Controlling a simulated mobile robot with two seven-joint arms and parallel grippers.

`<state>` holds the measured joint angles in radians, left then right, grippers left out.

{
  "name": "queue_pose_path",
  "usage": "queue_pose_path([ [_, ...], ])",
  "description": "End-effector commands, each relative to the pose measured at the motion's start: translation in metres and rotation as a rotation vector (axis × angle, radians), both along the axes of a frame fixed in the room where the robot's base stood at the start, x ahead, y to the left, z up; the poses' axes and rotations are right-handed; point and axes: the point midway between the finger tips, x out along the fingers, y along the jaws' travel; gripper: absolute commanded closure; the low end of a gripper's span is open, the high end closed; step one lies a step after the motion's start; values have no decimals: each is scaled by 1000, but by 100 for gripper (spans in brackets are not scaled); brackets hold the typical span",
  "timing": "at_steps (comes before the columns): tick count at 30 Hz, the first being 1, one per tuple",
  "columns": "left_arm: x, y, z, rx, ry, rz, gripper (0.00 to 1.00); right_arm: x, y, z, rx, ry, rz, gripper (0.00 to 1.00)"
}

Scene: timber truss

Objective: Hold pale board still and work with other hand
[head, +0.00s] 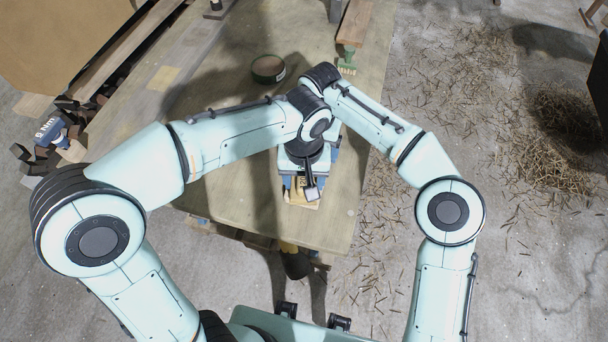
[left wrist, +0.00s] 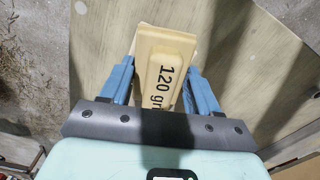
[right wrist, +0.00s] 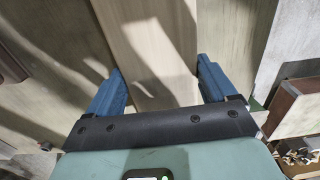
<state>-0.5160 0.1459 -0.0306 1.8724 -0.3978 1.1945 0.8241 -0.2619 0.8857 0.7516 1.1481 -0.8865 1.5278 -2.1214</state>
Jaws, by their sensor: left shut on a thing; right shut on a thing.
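A yellow sanding block (left wrist: 165,50) marked "120 gr" sits between the blue fingers of my left gripper (left wrist: 160,68), which is shut on it. In the head view my left gripper (head: 300,183) is low over the front part of the workbench (head: 240,195). In the right wrist view the pale board (right wrist: 150,40) runs lengthwise between the fingers of my right gripper (right wrist: 158,68), which is shut on it. In the head view my arms hide the right gripper and most of the board. I cannot tell whether the block touches the board.
A round dark tin (head: 268,69) stands on the bench behind my left forearm. A brown timber piece (head: 355,22) lies at the bench's far right edge. A blue tool (head: 55,130) and dark blocks are at the left. Wood shavings (head: 545,160) litter the floor at right.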

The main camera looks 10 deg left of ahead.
Motion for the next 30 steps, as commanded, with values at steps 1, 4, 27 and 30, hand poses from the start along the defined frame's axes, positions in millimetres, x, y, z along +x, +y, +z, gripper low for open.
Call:
queue_pose_path([
  [1, 0, 0, -1, 0, 0, 0, 63, 0, 0, 1, 2, -2, 0, 65],
  [4, 0, 0, -3, 1, 0, 0, 63, 0, 0, 1, 2, -2, 0, 65],
  [27, 11, 0, -13, 0, 0, 2, 63, 0, 0, 1, 2, -2, 0, 65],
  [30, 20, 0, -13, 0, 1, 2, 63, 0, 0, 1, 2, -2, 0, 65],
])
